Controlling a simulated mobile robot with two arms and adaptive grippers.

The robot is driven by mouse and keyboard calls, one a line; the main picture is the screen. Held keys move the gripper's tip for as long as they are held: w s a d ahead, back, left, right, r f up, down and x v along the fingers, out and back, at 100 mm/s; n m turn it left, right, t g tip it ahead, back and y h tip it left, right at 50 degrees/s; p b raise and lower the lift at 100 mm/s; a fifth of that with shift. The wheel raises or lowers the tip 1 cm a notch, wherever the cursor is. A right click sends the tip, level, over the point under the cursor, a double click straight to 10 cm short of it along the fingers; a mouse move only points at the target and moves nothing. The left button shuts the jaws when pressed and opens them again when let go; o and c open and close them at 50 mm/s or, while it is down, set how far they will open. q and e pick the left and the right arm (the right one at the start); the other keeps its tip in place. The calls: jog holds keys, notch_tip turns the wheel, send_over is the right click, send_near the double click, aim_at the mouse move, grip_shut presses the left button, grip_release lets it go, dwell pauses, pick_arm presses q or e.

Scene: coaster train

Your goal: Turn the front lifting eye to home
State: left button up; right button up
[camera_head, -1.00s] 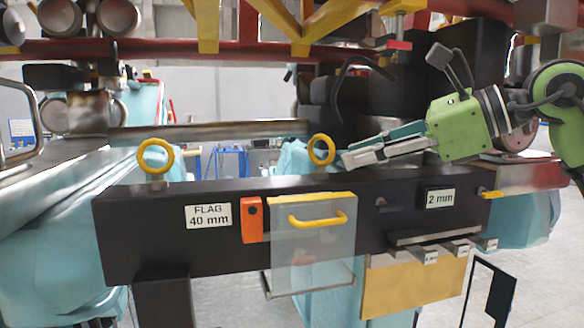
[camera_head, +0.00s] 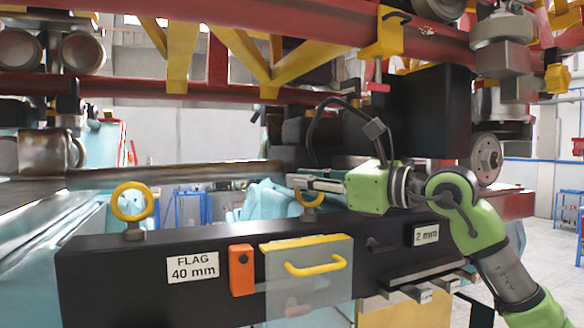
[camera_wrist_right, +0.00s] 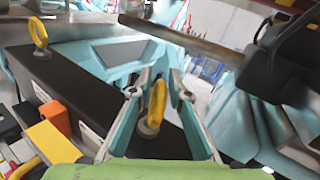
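Two yellow lifting eyes stand on top of a black beam (camera_head: 110,275). The left eye (camera_head: 131,202) is fully visible, and its ring faces the head camera. The right eye (camera_head: 311,198) is partly hidden behind my right gripper (camera_head: 293,181). In the right wrist view, this eye (camera_wrist_right: 157,104) stands between the two fingers (camera_wrist_right: 160,80), which are apart with gaps on both sides. Its ring looks nearly edge-on there. The other eye (camera_wrist_right: 38,33) is at upper left. I cannot tell which eye is the front one. My left gripper is not in view.
The beam carries a "FLAG 40 mm" label (camera_head: 193,267), an orange block (camera_head: 242,270), a clear panel with a yellow handle (camera_head: 316,268) and a "2 mm" label (camera_head: 426,235). Red and yellow framework (camera_head: 230,20) hangs above. A black curved hose (camera_head: 312,125) is close behind the gripper.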

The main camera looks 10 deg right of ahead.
jog(key=shift+w+a+r, duration=0.15)
jog(key=shift+w+a, duration=0.35)
jog(key=shift+w, duration=0.05)
jog(key=shift+w+a+p, duration=0.35)
jog(key=shift+w+p, duration=0.1)
jog(key=shift+w, duration=0.05)
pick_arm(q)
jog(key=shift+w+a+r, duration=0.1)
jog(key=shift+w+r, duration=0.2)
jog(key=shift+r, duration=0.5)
pick_arm(e)
jog(key=shift+w+a, duration=0.1)
jog(key=shift+w, duration=0.05)
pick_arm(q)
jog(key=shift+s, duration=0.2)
pick_arm(e)
grip_shut()
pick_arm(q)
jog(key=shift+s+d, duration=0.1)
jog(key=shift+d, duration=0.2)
pick_arm(e)
jog(key=shift+f, duration=0.2)
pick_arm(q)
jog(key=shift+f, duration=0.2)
